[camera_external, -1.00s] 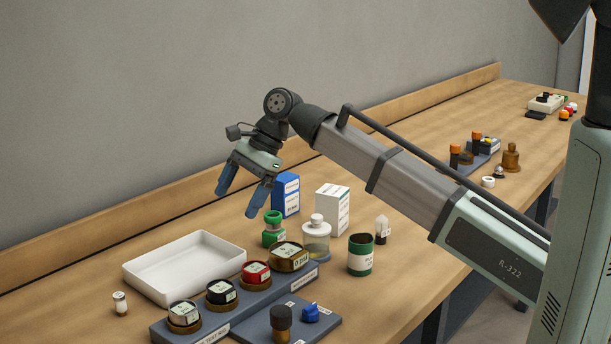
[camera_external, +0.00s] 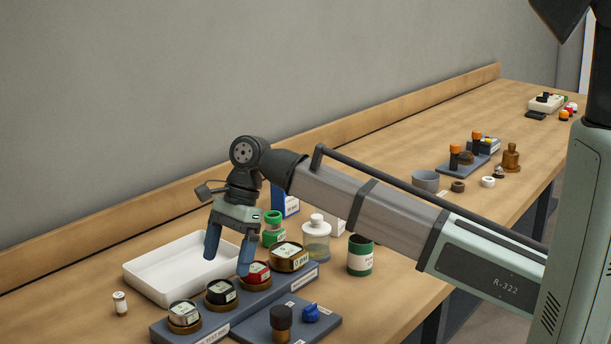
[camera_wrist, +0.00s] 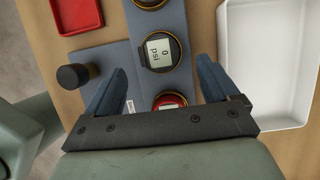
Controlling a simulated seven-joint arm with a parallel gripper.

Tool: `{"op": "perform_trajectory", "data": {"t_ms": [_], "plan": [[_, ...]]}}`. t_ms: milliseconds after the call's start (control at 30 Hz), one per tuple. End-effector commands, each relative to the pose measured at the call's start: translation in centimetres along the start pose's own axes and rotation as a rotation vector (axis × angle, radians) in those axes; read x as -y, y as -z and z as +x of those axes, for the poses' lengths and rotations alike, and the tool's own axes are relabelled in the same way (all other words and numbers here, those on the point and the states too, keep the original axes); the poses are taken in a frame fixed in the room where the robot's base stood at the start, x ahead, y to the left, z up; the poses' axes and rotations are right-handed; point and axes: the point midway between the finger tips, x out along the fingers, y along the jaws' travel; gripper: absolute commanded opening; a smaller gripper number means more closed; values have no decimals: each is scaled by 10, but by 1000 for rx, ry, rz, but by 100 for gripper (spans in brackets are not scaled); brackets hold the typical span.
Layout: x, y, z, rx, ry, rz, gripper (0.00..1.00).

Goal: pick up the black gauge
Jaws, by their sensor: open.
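The black gauge (camera_external: 221,293) sits in its place on the blue-grey test rack (camera_external: 238,321), between a silver gauge (camera_external: 184,314) and a red gauge (camera_external: 256,274). In the wrist view the black gauge (camera_wrist: 160,52) shows a face reading "0 psi", just past my fingertips and roughly centred between them. My gripper (camera_external: 228,264) is open, empty and pointing down above the rack. Its fingers (camera_wrist: 163,68) lie on either side of the row in the wrist view. The red gauge (camera_wrist: 169,101) shows partly between the fingers, its lower part hidden by my gripper body.
A white tray (camera_external: 150,287) stands left of the rack. A brass gauge (camera_external: 289,256) fills the rack's far end. A dark knob (camera_external: 281,321) and a blue part (camera_external: 311,313) sit on a plate at the right. Bottles and boxes stand behind. A red tray (camera_wrist: 80,14) shows in the wrist view.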

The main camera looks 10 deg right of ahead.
Motion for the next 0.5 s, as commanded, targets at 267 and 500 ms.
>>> {"op": "perform_trajectory", "data": {"t_ms": [267, 500], "plan": [[0, 0, 11, 0, 1, 0, 88], [-2, 1, 39, 0, 0, 0, 88]]}}
